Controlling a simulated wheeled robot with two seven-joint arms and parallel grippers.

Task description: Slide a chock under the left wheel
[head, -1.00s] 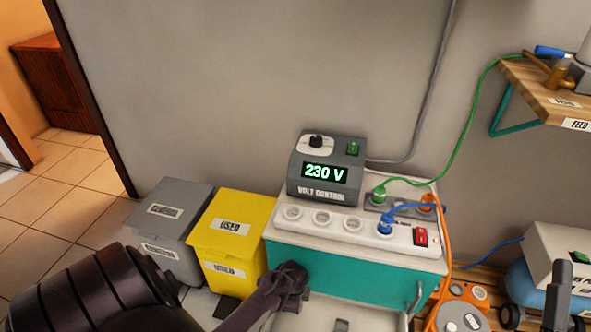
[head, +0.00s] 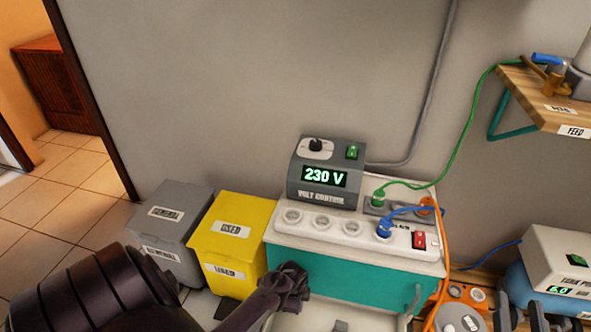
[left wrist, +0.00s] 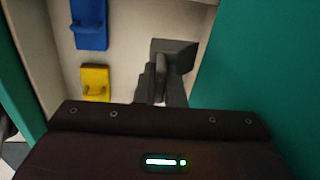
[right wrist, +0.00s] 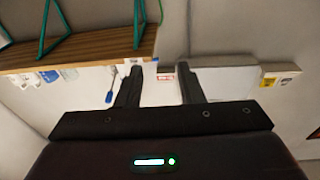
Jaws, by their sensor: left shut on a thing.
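My left gripper (left wrist: 158,88) is shut on a dark grey block (left wrist: 180,55), which looks like a chock, in the left wrist view. A blue block (left wrist: 89,22) and a yellow block (left wrist: 95,82) are on the pale surface to its left. In the head view my left gripper (head: 289,286) is in front of the teal cabinet; its fingertips and block are not clear there. My right gripper (right wrist: 161,82) is open and empty in the right wrist view, its fingers apart. I cannot make out the left wheel.
A teal cabinet (head: 340,264) carries a volt control box (head: 325,172) and a white power strip (head: 345,228). Yellow (head: 226,245) and grey (head: 172,222) bins stand left. A compressor (head: 560,255) stands right, below a wooden shelf (head: 545,100). An orange cable hangs between.

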